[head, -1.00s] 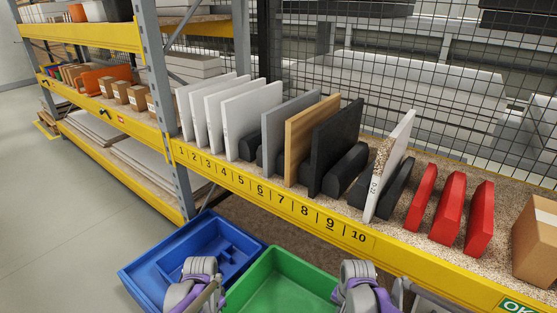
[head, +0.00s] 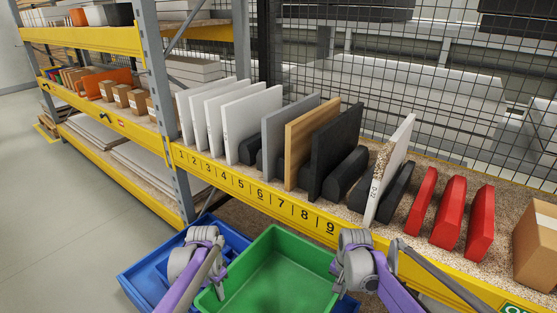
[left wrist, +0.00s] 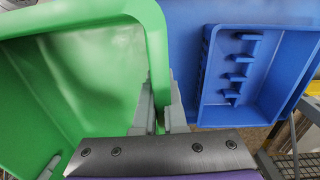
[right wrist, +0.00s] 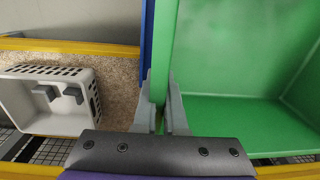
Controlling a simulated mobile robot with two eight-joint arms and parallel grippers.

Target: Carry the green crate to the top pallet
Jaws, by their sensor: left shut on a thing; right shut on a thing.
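The green crate (head: 278,262) is held between my two grippers at the bottom of the head view, and it looks empty. My left gripper (head: 212,275) is shut on its left wall; in the left wrist view the fingers (left wrist: 160,108) pinch the rim of the green crate (left wrist: 80,85). My right gripper (head: 340,270) is shut on its right wall; in the right wrist view the fingers (right wrist: 162,108) straddle the rim of the green crate (right wrist: 240,65). The crate is over part of a blue crate. I cannot make out a top pallet in these views.
The blue crate (head: 145,275) with an inner divided tray (left wrist: 262,75) lies beside and below the green one. A yellow-beamed shelf (head: 265,200) with upright panels and red blocks (head: 450,210) stands ahead. A grey bin (right wrist: 50,100) shows in the right wrist view. Floor at left is clear.

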